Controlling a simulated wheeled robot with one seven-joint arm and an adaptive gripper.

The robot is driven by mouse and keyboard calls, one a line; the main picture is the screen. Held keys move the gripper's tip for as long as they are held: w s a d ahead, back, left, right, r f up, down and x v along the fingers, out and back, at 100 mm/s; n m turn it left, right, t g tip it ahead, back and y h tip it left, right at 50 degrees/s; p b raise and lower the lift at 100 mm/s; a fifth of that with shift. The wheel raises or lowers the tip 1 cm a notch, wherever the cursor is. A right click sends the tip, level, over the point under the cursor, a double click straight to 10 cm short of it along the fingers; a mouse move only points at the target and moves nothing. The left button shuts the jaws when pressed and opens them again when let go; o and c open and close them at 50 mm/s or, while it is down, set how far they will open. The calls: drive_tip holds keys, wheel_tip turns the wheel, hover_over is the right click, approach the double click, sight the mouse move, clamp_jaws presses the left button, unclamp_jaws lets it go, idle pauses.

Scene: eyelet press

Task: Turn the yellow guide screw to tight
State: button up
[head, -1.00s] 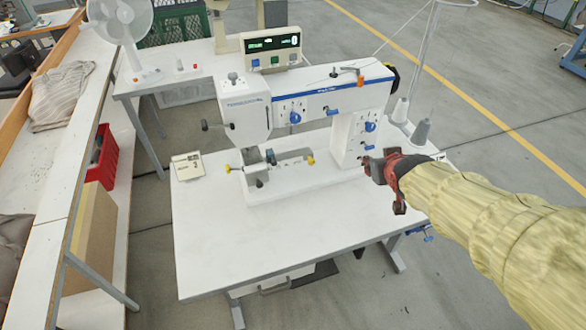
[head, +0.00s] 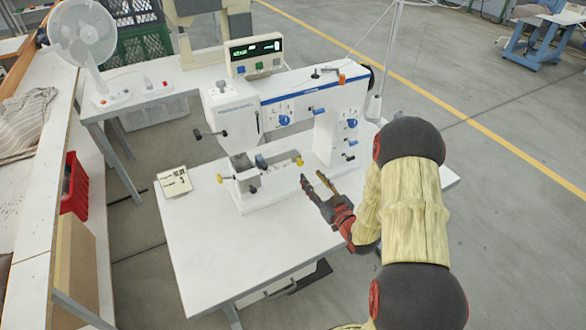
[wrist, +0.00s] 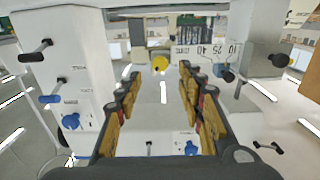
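A yellow knob (head: 299,161) sits at the right end of the low guide assembly on the white machine (head: 262,188); a second yellow knob (head: 218,176) sits at its left end. No label tells which is the guide screw. In the wrist view one yellow knob (wrist: 160,63) shows ahead, between the fingertips. My gripper (head: 312,178) is open and empty, just to the front right of the right-hand knob in the head view, apart from it. In the wrist view its two fingers (wrist: 158,78) stand wide apart.
The machine's column with blue knobs (head: 352,124) stands close behind my gripper. A black-tipped lever (head: 209,133) sticks out on the machine's left. A fan (head: 84,40) stands at the back left.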

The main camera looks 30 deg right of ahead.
sight(301, 164)
drive_tip(key=w+b, duration=0.1)
drive_tip(key=w, duration=0.6)
drive_tip(key=shift+w+a, duration=0.15)
drive_tip(key=shift+w, duration=0.2)
clamp_jaws()
